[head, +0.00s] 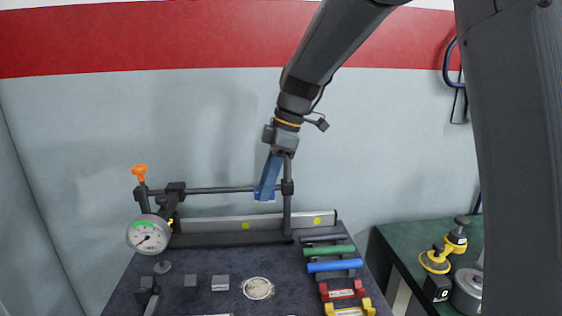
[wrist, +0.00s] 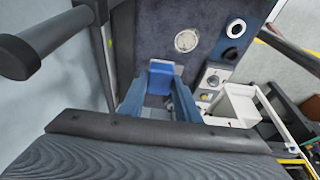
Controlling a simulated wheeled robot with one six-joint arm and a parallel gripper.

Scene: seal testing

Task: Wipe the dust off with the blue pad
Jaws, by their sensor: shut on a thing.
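My gripper (head: 268,180) has blue fingers and points down above the dark bench, close to the post of the black gauge stand. It is shut on the blue pad (head: 264,195), a small block at the fingertips. In the wrist view the pad (wrist: 162,68) shows between the fingertips of my gripper (wrist: 157,88). A pale, speckled round patch (head: 258,288) lies on the bench top, apart from the pad; it also shows in the wrist view (wrist: 187,41). I cannot tell whether this patch is the dust.
The gauge stand's horizontal bar (head: 220,190) and dial gauge (head: 149,235) are obstacles on the left. Coloured-handled tools (head: 338,266) line the bench's right side. Small dark blocks (head: 191,287) sit left of the patch. A green table (head: 405,243) stands right.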

